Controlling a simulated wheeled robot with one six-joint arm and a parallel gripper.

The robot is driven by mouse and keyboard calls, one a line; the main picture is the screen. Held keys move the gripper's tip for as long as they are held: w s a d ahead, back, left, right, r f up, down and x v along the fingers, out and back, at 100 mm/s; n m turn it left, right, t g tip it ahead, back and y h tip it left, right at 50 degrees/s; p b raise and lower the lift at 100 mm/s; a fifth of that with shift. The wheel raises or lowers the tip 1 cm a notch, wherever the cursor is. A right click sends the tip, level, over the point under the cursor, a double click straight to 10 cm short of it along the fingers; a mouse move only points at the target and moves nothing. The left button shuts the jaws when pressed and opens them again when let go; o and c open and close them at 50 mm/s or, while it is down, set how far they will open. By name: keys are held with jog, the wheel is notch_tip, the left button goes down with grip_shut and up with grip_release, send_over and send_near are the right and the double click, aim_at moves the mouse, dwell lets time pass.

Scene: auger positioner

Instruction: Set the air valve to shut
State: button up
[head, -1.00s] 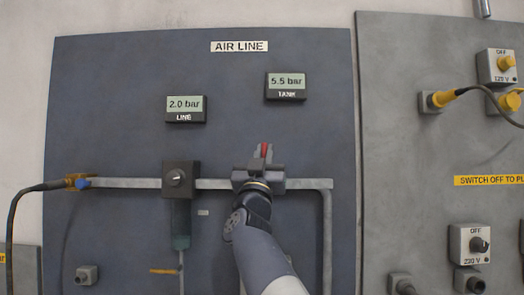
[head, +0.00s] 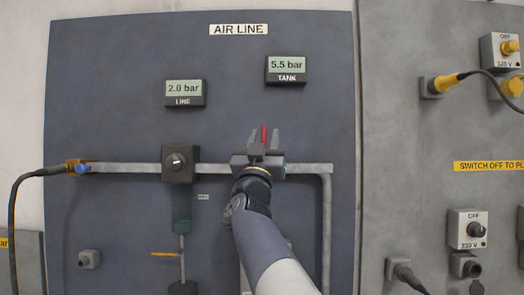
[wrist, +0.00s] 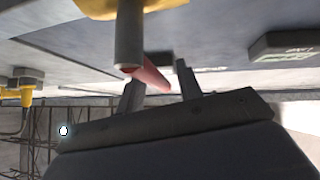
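The air valve's red lever (head: 264,134) stands upright, across the horizontal grey pipe, on the blue-grey AIR LINE panel (head: 100,120). My gripper (head: 264,138) is in front of the valve, with its fingers apart and the lever between them. In the wrist view the red lever (wrist: 151,76) also shows between the spread fingers of my gripper (wrist: 160,90), nearer the left one. I cannot tell whether it touches a finger. My gripper hides the valve body in the head view.
The LINE display (head: 185,93) reads 2.0 bar and the TANK display (head: 286,71) reads 5.5 bar. A regulator with a dark knob (head: 175,162) sits left of my gripper. A black hose (head: 12,215) joins the pipe's left end. Electrical sockets are at right.

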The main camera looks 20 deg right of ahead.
jog(key=b+v, duration=0.2)
jog(key=v, duration=0.8)
jog(key=shift+s+f, duration=0.15)
jog(key=shift+s, duration=0.05)
jog(key=shift+a, duration=0.1)
jog(key=p+x, duration=0.2)
jog(key=x, duration=0.9)
jog(key=shift+f, duration=0.1)
jog(key=shift+s+a, duration=0.1)
